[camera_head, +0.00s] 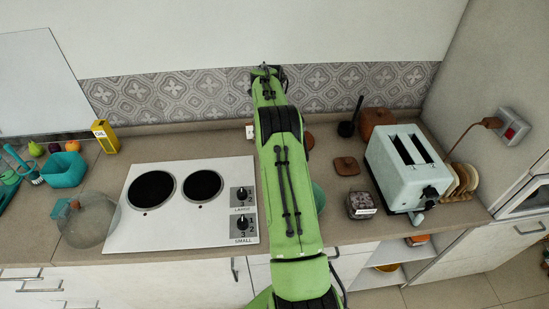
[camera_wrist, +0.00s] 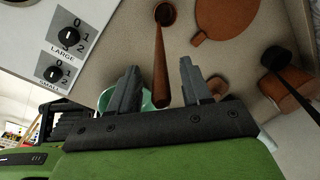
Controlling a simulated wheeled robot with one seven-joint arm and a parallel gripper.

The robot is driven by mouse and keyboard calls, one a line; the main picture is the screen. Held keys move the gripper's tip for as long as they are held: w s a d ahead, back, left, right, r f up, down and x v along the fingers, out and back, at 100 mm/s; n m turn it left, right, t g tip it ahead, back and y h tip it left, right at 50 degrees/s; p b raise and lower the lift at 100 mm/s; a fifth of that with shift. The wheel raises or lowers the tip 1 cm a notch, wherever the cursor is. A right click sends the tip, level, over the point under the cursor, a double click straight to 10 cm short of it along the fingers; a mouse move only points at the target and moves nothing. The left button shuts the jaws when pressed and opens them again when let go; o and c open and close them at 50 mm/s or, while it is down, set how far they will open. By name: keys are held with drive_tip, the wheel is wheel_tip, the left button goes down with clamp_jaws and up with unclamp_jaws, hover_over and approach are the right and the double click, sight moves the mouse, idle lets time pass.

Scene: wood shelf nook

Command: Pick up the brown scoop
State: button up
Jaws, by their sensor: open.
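The brown scoop (camera_wrist: 160,62) lies on the counter in the wrist view, its small dark bowl at the top and its long handle running down toward my gripper. My gripper (camera_wrist: 158,70) is open, with its two grey fingers on either side of the handle, apart from it in the picture. I cannot tell the height of the fingers above the handle. The lower end of the handle reaches near the gripper's dark palm bar. In the head view my green arm covers the middle of the counter, and I cannot make out the scoop there.
A teal bowl (camera_wrist: 106,98) is close behind the left finger. A round brown board (camera_wrist: 227,18) lies right of the scoop. A black-handled utensil (camera_head: 349,127), an orange-brown pot (camera_head: 376,121), a toaster (camera_head: 407,167) and a patterned tin (camera_head: 361,205) stand right. The cooktop (camera_head: 181,224) is left.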

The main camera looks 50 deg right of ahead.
drive_tip(key=shift+w+d+f, duration=0.1)
drive_tip(key=shift+d+f, duration=0.1)
drive_tip(key=shift+f, duration=0.85)
clamp_jaws()
drive_tip(key=shift+r, duration=0.1)
